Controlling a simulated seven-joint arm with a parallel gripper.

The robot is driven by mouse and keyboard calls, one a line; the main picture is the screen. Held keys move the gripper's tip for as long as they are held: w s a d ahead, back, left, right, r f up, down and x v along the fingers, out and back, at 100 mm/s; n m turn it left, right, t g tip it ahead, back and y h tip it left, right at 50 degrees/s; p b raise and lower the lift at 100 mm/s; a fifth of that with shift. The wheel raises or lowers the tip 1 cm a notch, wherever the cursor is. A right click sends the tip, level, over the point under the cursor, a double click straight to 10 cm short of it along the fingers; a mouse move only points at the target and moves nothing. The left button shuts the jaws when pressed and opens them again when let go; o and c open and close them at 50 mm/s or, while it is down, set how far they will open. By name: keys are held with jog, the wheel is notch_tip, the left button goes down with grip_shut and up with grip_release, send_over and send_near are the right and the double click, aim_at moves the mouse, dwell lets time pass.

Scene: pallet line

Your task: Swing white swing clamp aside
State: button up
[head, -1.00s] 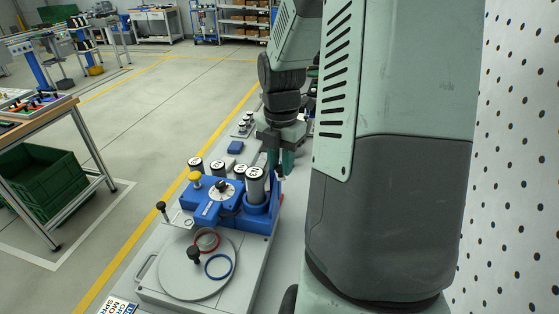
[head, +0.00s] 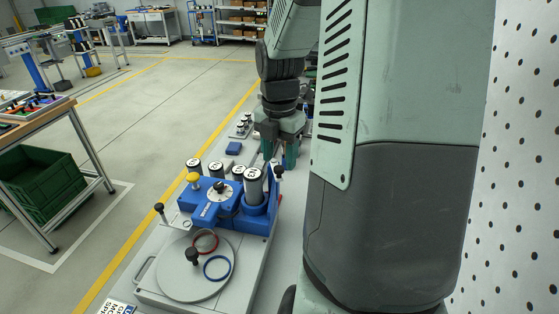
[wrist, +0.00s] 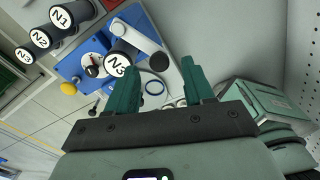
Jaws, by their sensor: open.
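The clamp arm itself is hard to make out there. My gripper (head: 279,163) hangs just behind that knob. In the wrist view my gripper (wrist: 161,84) is open and empty, its teal fingers apart, with the clamp beyond the fingertips.
Several labelled cylinders (head: 254,186) stand in and behind the fixture, close to my gripper. A perforated white wall (head: 520,150) bounds the right.

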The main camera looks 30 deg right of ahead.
notch_tip(320, 180, up, 8)
jog(key=shift+r, duration=0.25)
jog(key=shift+f, duration=0.1)
notch_tip(320, 180, down, 11)
jog(key=shift+r, duration=0.1)
jog(key=shift+a+m, duration=0.15)
jog(key=shift+m, duration=0.15)
dwell(0.3)
jog(key=shift+r, duration=0.1)
